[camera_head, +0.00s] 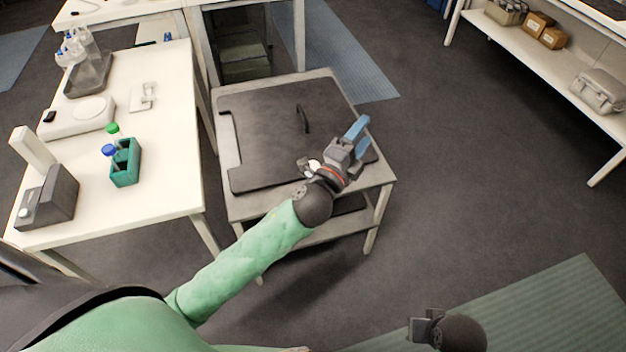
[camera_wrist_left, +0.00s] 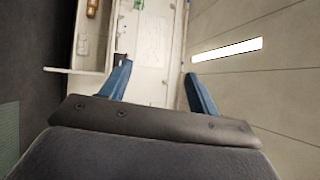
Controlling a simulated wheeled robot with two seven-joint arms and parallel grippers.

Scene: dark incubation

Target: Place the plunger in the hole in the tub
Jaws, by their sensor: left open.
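A flat dark panel (camera_head: 262,125) with a raised black handle (camera_head: 302,118) lies on a grey cart (camera_head: 240,203). I cannot tell whether it belongs to the tub, and I see no hole. I cannot make out a plunger. My left gripper (camera_head: 361,137) is above the panel's right edge, with its blue fingers apart and nothing between them. The fingers also show apart and empty in the left wrist view (camera_wrist_left: 159,85). My right gripper (camera_head: 424,327) is partly in view at the bottom of the head view; its fingers cannot be made out.
A white table (camera_head: 172,190) at left holds a green rack (camera_head: 125,165) with blue- and green-capped bottles, a grey device (camera_head: 47,198) and a tray of bottles (camera_head: 88,75). A shelf unit (camera_head: 545,60) with boxes stands at the upper right. The floor right of the cart is clear.

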